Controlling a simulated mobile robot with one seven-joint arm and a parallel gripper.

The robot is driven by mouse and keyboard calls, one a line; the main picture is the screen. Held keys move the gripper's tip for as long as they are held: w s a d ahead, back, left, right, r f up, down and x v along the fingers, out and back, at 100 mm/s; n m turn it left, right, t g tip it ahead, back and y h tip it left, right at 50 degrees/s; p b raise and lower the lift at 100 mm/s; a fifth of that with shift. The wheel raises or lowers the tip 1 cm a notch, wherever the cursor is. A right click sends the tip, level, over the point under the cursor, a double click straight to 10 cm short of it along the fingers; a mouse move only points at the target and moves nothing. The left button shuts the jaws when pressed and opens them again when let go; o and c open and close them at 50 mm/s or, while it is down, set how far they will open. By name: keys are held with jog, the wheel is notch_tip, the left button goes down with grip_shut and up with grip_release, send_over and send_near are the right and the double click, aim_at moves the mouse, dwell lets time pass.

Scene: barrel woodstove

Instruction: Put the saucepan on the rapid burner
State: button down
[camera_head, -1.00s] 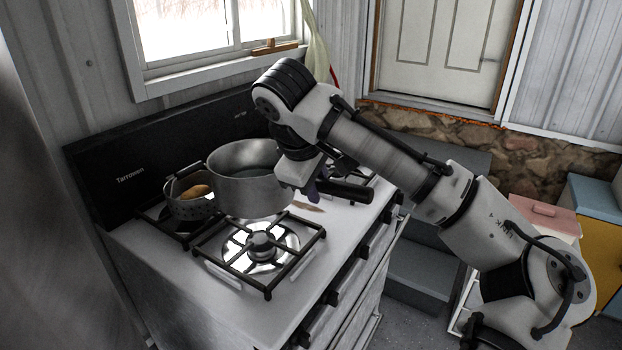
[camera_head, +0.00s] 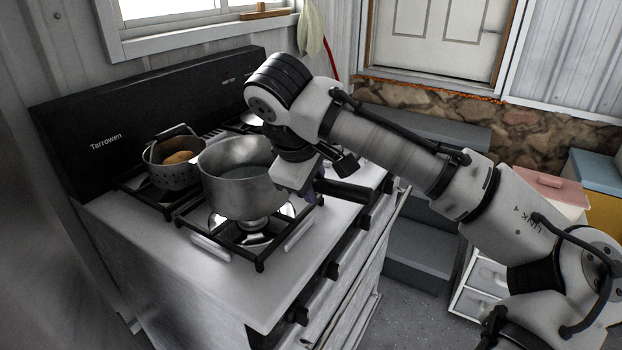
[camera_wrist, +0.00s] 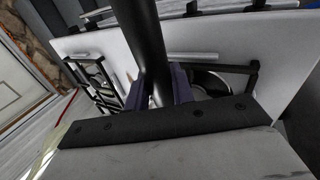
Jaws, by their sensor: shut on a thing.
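The metal saucepan (camera_head: 240,190) is over the front-left burner (camera_head: 250,236) of the stove in the head view, roughly upright. I cannot tell whether its base touches the grate or hangs just above it. My gripper (camera_head: 310,190) is shut on the saucepan's black handle, to the right of the pan body. In the wrist view the handle (camera_wrist: 148,45) runs up between the two purple-grey fingers of my gripper (camera_wrist: 163,88). Most of the burner is hidden under the pan.
A perforated pot (camera_head: 172,172) with a brown item inside stands on the back-left burner, close to the saucepan. The white stovetop (camera_head: 240,295) is clear at the front left. The black backguard (camera_head: 105,140) rises behind. Knobs line the stove's front.

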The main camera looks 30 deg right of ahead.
jog(key=shift+w+f+b, duration=0.1)
jog(key=shift+f+b, duration=0.25)
jog(key=shift+f, duration=0.4)
jog(key=shift+r, duration=0.1)
jog(key=c, duration=1.2)
grip_release()
jog(key=v, duration=1.2)
